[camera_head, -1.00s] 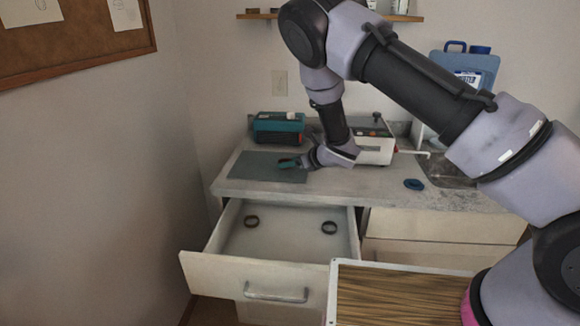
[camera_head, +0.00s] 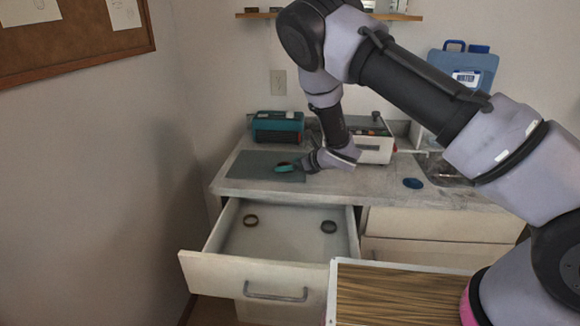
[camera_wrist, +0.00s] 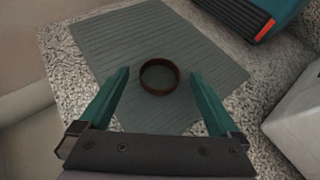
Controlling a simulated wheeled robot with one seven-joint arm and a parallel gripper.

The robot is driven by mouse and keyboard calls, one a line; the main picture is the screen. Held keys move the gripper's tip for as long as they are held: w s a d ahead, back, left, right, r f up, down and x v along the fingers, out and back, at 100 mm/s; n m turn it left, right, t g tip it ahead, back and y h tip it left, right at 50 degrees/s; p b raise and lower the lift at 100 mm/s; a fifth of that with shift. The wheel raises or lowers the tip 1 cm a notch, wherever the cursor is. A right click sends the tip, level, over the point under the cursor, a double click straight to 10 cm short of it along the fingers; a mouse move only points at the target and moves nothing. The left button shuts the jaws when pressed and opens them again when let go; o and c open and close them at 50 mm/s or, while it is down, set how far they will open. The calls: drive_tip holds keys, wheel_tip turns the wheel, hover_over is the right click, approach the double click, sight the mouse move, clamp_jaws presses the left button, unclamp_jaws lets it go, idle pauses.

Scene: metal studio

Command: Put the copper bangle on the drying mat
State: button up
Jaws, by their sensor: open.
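A copper-brown bangle (camera_wrist: 160,92) lies flat on the grey-green drying mat (camera_wrist: 108,35) in the wrist view. My gripper (camera_wrist: 160,100) is open, with one teal finger on either side of the bangle and a gap to each. In the head view my gripper (camera_head: 287,167) is low over the right part of the mat (camera_head: 248,168). The bangle on the mat cannot be made out there, hidden by or lost among the fingers.
An open drawer (camera_head: 222,266) below the counter holds a brownish ring (camera_head: 251,225) and a darker ring (camera_head: 328,231). A blue ring (camera_head: 413,184) lies on the counter at right.

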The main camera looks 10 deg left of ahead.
drive_tip(key=v, duration=1.1)
drive_tip(key=shift+s+d+r, duration=0.1)
drive_tip(key=shift+s+d, duration=0.05)
drive_tip(key=shift+d, duration=0.05)
drive_tip(key=w+d+r+m+t+h, duration=0.4)
drive_tip(key=w+d+r+m, duration=0.3)
drive_tip(key=d+r+m, duration=0.65)
drive_tip(key=s+d+r+m+h, duration=0.25)
drive_tip(key=d+r+m, duration=0.6)
drive_tip(key=m, duration=0.45)
drive_tip(key=s+d+r+m+g+h, duration=0.2)
drive_tip(key=s+d+r+m, duration=0.65)
drive_tip(key=s+m, duration=0.45)
drive_tip(key=s+r+m+g, duration=0.2)
drive_tip(key=s+r+m, duration=0.1)
drive_tip(key=s+m, duration=0.8)
drive_tip(key=s, duration=0.4)
drive_tip(key=shift+d+m, duration=0.2)
drive_tip(key=shift+m, duration=0.15)
drive_tip(key=shift+r+y, duration=0.1)
drive_tip(key=shift+y, duration=0.15)
